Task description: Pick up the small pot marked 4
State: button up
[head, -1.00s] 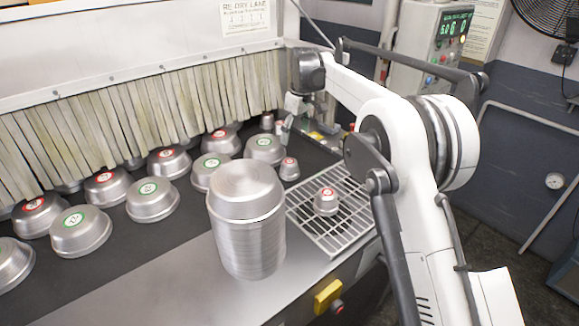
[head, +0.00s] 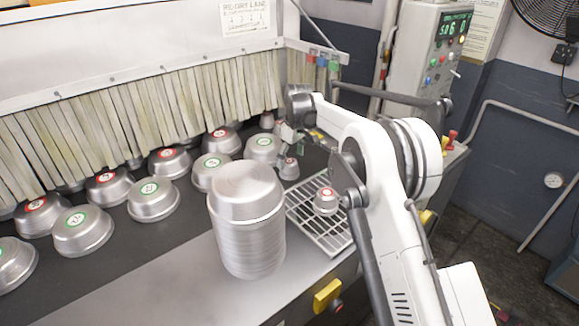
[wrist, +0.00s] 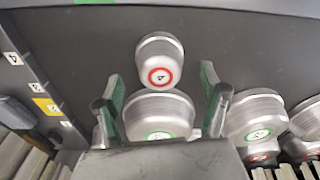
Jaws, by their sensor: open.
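The small pot marked 4 (wrist: 160,76) is an upturned silver pot with a red-ringed label, at the upper middle of the wrist view. In the head view a small pot (head: 288,171) stands at the belt's right end, partly covered by my gripper (head: 287,138). In the wrist view my gripper (wrist: 161,80) is open, with green-padded fingers to the left and right. Its fingertips reach about level with the small pot, with nothing held.
A larger green-ringed pot (wrist: 160,117) stands close to the small pot. Several other pots lie on the dark belt (head: 150,232). A tall pot stack (head: 248,235) stands in front. Another small red-ringed pot (head: 326,201) sits on the wire grate (head: 318,236).

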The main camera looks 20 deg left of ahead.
aim_at(290, 161)
jog(key=f, duration=0.3)
jog(key=shift+w+a+f+p, duration=0.1)
jog(key=shift+a+f+p, duration=0.15)
jog(key=shift+f+p, duration=0.05)
jog(key=shift+c, duration=0.3)
jog(key=c, duration=1.2)
jog(key=shift+r, duration=0.15)
